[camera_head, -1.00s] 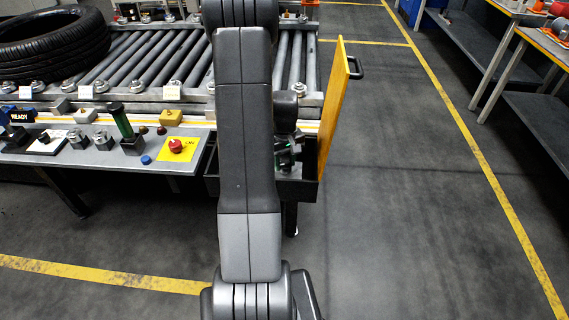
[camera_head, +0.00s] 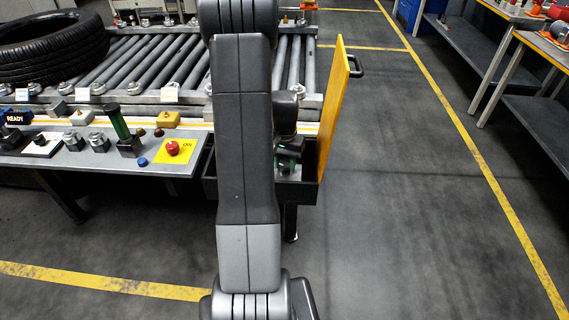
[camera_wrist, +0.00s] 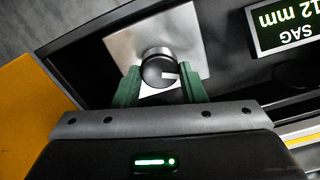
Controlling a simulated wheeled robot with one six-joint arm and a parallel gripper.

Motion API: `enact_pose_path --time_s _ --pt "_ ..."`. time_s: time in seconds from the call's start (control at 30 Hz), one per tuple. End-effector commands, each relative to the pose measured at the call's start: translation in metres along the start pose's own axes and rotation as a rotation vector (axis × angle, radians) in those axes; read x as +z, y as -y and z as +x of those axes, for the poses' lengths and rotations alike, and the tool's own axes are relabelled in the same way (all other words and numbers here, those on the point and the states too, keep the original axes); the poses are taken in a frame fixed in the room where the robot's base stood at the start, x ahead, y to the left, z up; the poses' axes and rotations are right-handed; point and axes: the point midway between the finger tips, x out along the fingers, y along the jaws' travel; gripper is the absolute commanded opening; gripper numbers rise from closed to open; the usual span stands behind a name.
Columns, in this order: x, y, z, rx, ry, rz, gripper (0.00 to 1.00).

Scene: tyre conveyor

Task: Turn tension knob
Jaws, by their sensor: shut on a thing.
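The tension knob (camera_wrist: 160,70) is a round black knob with a white pointer mark, on a square silver plate (camera_wrist: 197,30) in the wrist view. My gripper (camera_wrist: 159,85) has its two green fingers on either side of the knob and is shut on it. The pointer mark points to the right in that view. A display (camera_wrist: 285,25) beside the plate reads "SAG 12 mm", upside down in the wrist view. In the head view my arm hides the knob, and only part of my gripper (camera_head: 288,158) shows at the open box.
A yellow door (camera_head: 333,110) with a black handle stands open right of the box (camera_head: 305,192). A roller conveyor (camera_head: 150,62) with a tyre (camera_head: 50,50) lies behind. A control panel (camera_head: 110,160) with a red button (camera_head: 172,148) is at left. The right-hand floor is clear.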

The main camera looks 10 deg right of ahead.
Motion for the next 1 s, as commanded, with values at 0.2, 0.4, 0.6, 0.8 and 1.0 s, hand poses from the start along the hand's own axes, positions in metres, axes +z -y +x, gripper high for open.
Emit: enact_pose_path --time_s 0.2,0.4,0.6,0.8,1.0 --pt "-0.0007 0.0 -0.0004 -0.001 -0.002 0.045 0.15" --pt "-0.0007 0.0 -0.0006 -0.001 -0.002 0.053 0.15" --pt "-0.0008 0.0 -0.0007 -0.001 -0.003 0.053 0.15" --pt "-0.0006 0.0 -0.0006 0.0 -0.002 0.052 0.59" --pt "-0.0003 -0.0001 -0.0003 0.0 -0.001 0.052 0.59"
